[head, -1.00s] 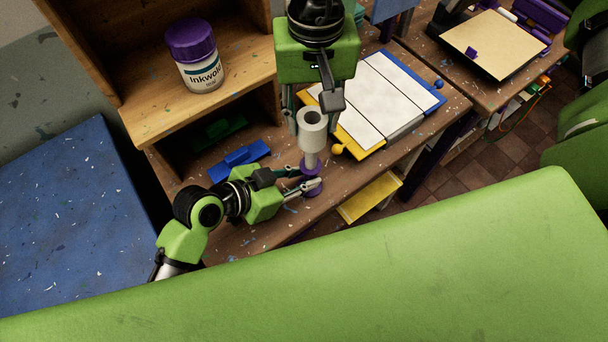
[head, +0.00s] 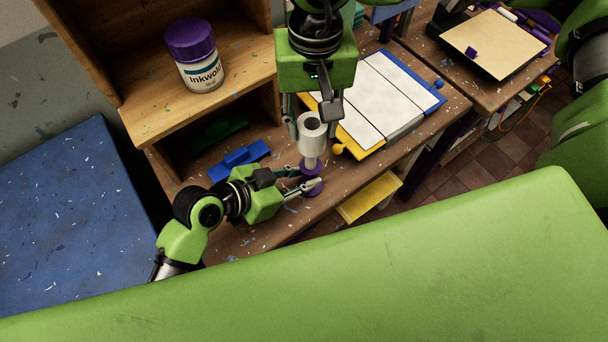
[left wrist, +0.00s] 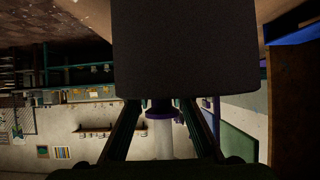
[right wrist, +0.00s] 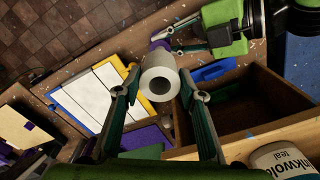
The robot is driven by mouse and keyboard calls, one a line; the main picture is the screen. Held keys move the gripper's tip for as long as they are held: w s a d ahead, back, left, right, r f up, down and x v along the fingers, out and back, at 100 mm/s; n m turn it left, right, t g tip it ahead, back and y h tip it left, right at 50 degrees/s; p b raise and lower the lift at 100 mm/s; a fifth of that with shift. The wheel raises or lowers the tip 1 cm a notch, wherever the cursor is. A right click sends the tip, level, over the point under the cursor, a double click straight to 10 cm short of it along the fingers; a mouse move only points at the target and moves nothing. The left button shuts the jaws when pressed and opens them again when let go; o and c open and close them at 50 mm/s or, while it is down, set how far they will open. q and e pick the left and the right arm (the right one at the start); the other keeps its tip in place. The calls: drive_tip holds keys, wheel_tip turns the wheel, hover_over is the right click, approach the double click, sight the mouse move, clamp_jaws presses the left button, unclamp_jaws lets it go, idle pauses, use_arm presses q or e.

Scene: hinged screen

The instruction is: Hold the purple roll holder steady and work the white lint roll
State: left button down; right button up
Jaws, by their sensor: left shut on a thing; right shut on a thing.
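The white lint roll (head: 311,145), a hollow cylinder, stands upright above the purple roll holder (head: 312,167) in the head view. My right gripper (head: 311,130) is shut on the roll from above, a finger on each side. In the right wrist view the roll (right wrist: 158,84) shows its dark bore between the fingertips. My left gripper (head: 309,184) is shut on the purple holder low down, by the table. The left wrist view shows a purple ring (left wrist: 160,108) between the fingers. The roll hides most of the holder's post, so how far it sits on it is unclear.
A wooden shelf (head: 115,70) with a purple-lidded ink tub (head: 201,72) stands at the left. A hinged screen with yellow and blue edges (head: 385,97) lies right of the roll, close to the table's front edge.

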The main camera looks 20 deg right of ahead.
use_arm(q)
drive_tip(key=shift+s+a+f, duration=0.1)
drive_tip(key=shift+s+f, duration=0.1)
drive_tip(key=shift+f, duration=0.25)
use_arm(e)
drive_tip(key=shift+f, duration=3.65)
drive_tip(key=o, duration=1.2)
use_arm(q)
drive_tip(key=c, duration=1.9)
unclamp_jaws()
drive_tip(key=shift+o, duration=0.7)
drive_tip(key=shift+w+r, duration=0.2)
use_arm(e)
wheel_tip(320, 180, up, 12)
drive_tip(key=shift+f, duration=0.1)
